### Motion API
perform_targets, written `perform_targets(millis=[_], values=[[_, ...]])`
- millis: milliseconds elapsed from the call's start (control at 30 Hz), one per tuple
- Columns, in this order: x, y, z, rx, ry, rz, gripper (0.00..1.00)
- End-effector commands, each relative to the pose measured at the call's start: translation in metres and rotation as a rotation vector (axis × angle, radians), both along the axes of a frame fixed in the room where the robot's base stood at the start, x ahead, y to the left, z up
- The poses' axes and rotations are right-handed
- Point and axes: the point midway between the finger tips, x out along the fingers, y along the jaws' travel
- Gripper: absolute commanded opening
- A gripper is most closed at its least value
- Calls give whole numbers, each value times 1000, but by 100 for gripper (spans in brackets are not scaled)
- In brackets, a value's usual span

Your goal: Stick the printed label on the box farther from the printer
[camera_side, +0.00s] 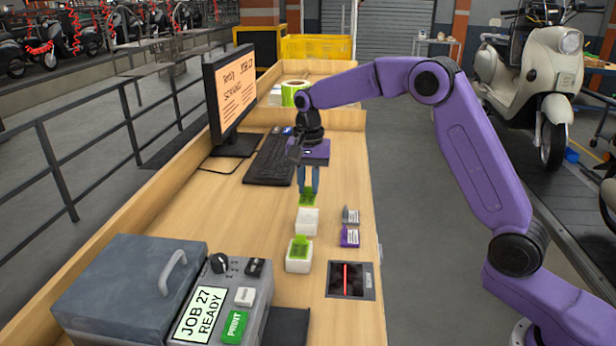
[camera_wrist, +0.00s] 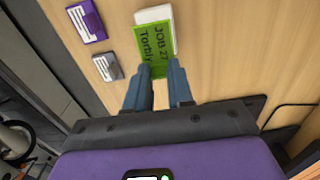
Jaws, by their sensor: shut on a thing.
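My gripper (camera_side: 308,190) is shut on a green printed label (camera_side: 307,200), held above the table. In the wrist view the label (camera_wrist: 153,48) reads "JOB 27" and more text, between my blue fingertips (camera_wrist: 160,70). The white box farther from the printer (camera_side: 307,222) stands just below and in front of the label in the side view. In the wrist view the label overlaps part of this box (camera_wrist: 155,14); I cannot tell whether they touch. The nearer white box (camera_side: 298,265) has a green label (camera_side: 299,246) on it. The printer (camera_side: 225,305) shows "JOB 27 READY".
A grey pack (camera_side: 351,215) and a purple pack (camera_side: 349,237) lie right of the boxes. A scanner plate (camera_side: 350,280) with a red line is set near the table's right edge. A keyboard (camera_side: 269,158) and monitor (camera_side: 232,95) stand at the left.

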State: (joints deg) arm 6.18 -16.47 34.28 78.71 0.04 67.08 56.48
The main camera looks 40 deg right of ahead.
Motion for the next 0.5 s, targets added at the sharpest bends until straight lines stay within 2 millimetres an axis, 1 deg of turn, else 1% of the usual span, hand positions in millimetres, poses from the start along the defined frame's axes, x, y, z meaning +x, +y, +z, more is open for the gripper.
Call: perform_targets(millis=[200, 500], values=[[0, 0, -19, -1, 2, 0, 15], [0, 1, -36, 0, 0, 1, 15]])
